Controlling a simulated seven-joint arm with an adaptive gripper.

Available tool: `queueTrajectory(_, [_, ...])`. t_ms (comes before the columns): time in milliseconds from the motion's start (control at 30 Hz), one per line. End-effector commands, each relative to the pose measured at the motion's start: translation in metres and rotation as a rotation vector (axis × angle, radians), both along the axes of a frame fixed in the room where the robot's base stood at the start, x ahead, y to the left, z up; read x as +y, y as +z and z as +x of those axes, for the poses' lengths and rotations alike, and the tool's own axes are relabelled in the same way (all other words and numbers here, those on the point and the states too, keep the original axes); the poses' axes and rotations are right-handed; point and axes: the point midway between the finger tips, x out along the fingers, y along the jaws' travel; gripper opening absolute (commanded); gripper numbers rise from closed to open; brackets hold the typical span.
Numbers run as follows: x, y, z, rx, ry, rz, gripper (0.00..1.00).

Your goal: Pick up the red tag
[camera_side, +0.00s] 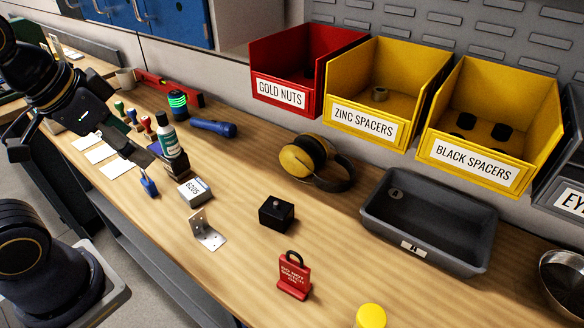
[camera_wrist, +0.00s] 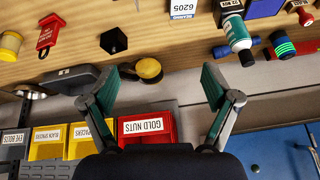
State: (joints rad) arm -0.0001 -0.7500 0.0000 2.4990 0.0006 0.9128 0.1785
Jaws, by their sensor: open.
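The red tag (camera_side: 294,278) stands upright near the front edge of the bench in the side view, with white lettering and a dark loop on top. In the wrist view, which looks upside down, the red tag (camera_wrist: 49,36) is at the upper left, well outside the fingers. My gripper (camera_wrist: 160,88) is open and empty, its two green-padded fingers spread wide. In the side view my arm reaches in from the left, over the left part of the bench, far from the tag. The fingertips are hard to make out there.
A black block (camera_side: 277,212), metal bracket (camera_side: 208,231) and yellow-topped item (camera_side: 370,316) stand around the tag. A grey tray (camera_side: 478,262), yellow earmuffs (camera_side: 300,158), white box (camera_side: 194,192) and green bottle (camera_side: 168,138) are farther off. Labelled bins (camera_side: 345,128) line the back. Bare wood surrounds the tag.

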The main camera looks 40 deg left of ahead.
Motion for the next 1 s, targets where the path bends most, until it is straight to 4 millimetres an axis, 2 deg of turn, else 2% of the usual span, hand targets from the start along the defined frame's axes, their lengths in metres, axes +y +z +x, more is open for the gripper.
queueTrajectory(167, [-0.004,0.026,0.012,0.006,-0.479,0.256,0.88])
queueTrajectory(267, [-0.019,0.040,0.028,0.040,-0.858,0.421,0.88])
queueTrajectory(367, [-0.045,0.051,0.050,0.072,-1.277,0.571,0.88])
queueTrajectory(467, [-0.086,0.053,0.073,0.092,-1.740,0.695,0.88])
queueTrajectory(533, [-0.125,0.048,0.087,0.090,-2.084,0.758,0.88])
queueTrajectory(633, [-0.181,0.032,0.097,0.070,-2.461,0.787,0.88])
queueTrajectory(700, [-0.214,0.017,0.097,0.063,-2.616,0.769,0.88])
queueTrajectory(800, [-0.248,-0.003,0.090,0.069,-2.719,0.725,0.88])
queueTrajectory(900, [-0.263,-0.021,0.080,0.092,-2.782,0.688,0.88])
queueTrajectory(1000, [-0.268,-0.032,0.075,0.097,-2.801,0.680,0.88])
